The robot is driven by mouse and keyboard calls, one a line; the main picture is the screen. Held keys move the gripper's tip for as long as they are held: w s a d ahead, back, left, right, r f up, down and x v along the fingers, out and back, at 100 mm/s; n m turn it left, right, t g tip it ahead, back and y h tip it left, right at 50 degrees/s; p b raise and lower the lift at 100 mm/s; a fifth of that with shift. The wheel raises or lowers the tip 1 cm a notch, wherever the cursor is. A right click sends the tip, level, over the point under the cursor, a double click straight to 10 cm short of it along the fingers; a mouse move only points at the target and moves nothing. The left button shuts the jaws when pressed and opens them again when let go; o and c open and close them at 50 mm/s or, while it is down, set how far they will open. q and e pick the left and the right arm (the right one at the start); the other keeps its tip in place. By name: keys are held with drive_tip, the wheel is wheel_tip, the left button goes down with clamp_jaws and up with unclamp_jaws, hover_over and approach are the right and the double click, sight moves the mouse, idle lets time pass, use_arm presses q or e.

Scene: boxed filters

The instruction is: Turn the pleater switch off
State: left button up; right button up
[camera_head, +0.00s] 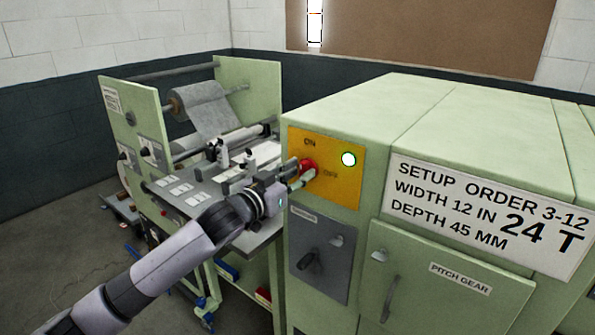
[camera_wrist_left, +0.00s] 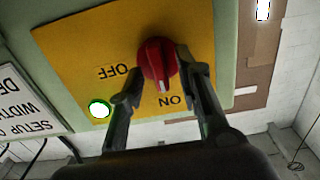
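The pleater switch is a red round knob (camera_head: 308,168) on a yellow plate (camera_head: 325,193) marked ON above and OFF at right. A green lamp (camera_head: 348,159) beside it is lit. In the left wrist view the knob (camera_wrist_left: 158,62) has a pale pointer line on its ridge, on the side towards the ON word. My left gripper (camera_head: 302,180) is at the knob, its fingers (camera_wrist_left: 160,76) on either side of it with a gap between them. The right finger looks very close to the knob; contact is unclear. My right gripper is not in view.
The green cabinet (camera_head: 440,110) carries a setup sign (camera_head: 485,215). Below the plate is a grey panel (camera_head: 320,255) with a dark handle. At left stands a machine with a grey roll (camera_head: 205,105) and a work surface. Dark floor (camera_head: 50,230) lies at left.

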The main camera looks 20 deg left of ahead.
use_arm(q)
drive_tip(key=shift+c, duration=0.2)
clamp_jaws()
idle(0.4)
